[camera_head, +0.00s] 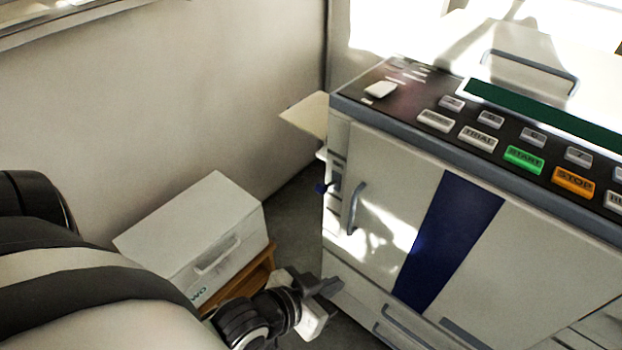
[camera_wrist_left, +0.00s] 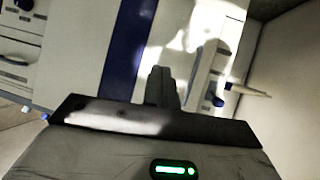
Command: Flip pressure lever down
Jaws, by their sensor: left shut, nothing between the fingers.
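The machine (camera_head: 400,190) is a large white-grey printer with a dark blue stripe down its front. A small dark blue lever (camera_head: 321,188) sticks out at its left side, below the side tray; I take it to be the pressure lever. It seems to show in the left wrist view as a blue knob (camera_wrist_left: 217,100), right of the fingers. My left gripper (camera_head: 328,287) is low in front of the machine's lower left corner, below the lever and apart from it. Its fingers (camera_wrist_left: 162,86) are together and empty. My right gripper is in neither view.
A grey door handle (camera_head: 355,208) stands out near the lever. A cream side tray (camera_head: 305,115) juts out above it. A white box (camera_head: 195,240) on a wooden stand (camera_head: 245,280) is left of my gripper. A control panel (camera_head: 490,130) tops the machine.

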